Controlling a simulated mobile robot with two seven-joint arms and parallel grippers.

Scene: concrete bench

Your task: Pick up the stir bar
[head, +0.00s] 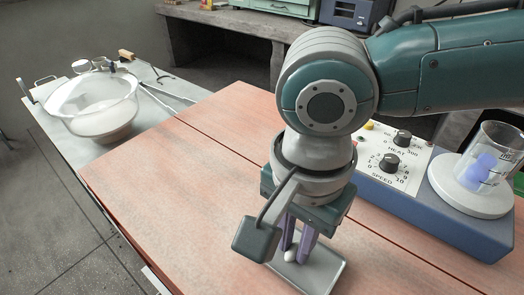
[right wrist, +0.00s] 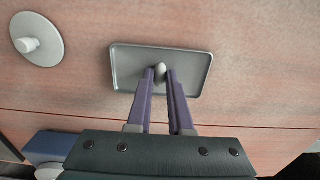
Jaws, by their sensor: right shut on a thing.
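The stir bar (head: 290,257) is a small white, rounded piece at the tips of my right gripper (head: 298,249). It also shows in the right wrist view (right wrist: 160,69), between the purple fingertips of the right gripper (right wrist: 161,76). The right gripper points down and is shut on the stir bar. Both are over a shallow grey metal tray (head: 322,274), which also shows in the right wrist view (right wrist: 130,66). I cannot tell whether the bar still touches the tray. My left gripper is not in view.
A blue stirring hotplate (head: 450,217) with dials stands at the right, carrying a glass beaker (head: 505,142) with something blue inside. A glass bowl (head: 92,103) is on the grey surface at the left. The wooden top left of my arm is clear. A pale disc (right wrist: 45,52) lies near the tray.

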